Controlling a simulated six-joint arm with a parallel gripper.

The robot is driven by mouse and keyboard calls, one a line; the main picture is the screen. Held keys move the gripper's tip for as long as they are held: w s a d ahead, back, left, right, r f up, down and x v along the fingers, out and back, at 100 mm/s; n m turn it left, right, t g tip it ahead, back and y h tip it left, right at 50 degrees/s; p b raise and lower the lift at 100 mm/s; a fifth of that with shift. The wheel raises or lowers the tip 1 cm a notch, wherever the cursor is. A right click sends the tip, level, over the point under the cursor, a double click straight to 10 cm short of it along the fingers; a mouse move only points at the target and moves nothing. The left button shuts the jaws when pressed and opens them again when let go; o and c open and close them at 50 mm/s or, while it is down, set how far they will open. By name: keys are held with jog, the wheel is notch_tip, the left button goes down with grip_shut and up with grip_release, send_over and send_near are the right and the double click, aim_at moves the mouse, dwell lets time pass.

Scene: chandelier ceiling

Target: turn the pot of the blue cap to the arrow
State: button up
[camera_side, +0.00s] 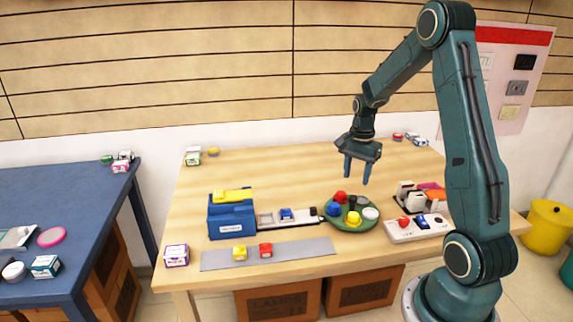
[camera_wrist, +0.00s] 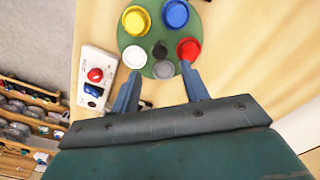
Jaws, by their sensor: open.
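A round green tray (camera_side: 338,225) stands on the table and holds several coloured pots; its surface also shows in the wrist view (camera_wrist: 157,27). The blue-capped pot (camera_side: 333,209) is at the tray's left side, and in the wrist view the blue cap (camera_wrist: 175,13) is at the top right, far from my fingers. I cannot make out an arrow in either view. My gripper (camera_side: 357,176) is open and empty, pointing down in the air above and behind the tray. In the wrist view its fingertips (camera_wrist: 160,76) spread apart at the tray's near edge.
Beside the blue pot are red (camera_wrist: 188,49), yellow (camera_wrist: 136,20), white (camera_wrist: 135,56), black (camera_wrist: 160,48) and grey (camera_wrist: 163,69) round pieces. A white panel with a red button (camera_side: 404,221) lies right of the tray. A blue box (camera_side: 231,219) stands left. The table behind is mostly clear.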

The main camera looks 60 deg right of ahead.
notch_tip(320, 180, up, 7)
dwell(0.3)
jog(key=shift+a, duration=0.1)
jog(key=s+a+r+n+t+h, duration=0.1)
jog(key=s+a+r+n, duration=0.1)
jog(key=a+r+n, duration=0.5)
jog(key=s+a+r+n+t, duration=0.1)
jog(key=a+r+n+t, duration=0.15)
jog(key=a, duration=0.75)
jog(key=s+a+r+n+t+y, duration=0.1)
jog(key=s+a+n+t, duration=0.1)
jog(key=s+a+n, duration=0.7)
jog(key=shift+s+a+r, duration=0.35)
jog(key=shift+s+a, duration=0.65)
jog(key=shift+a, duration=0.05)
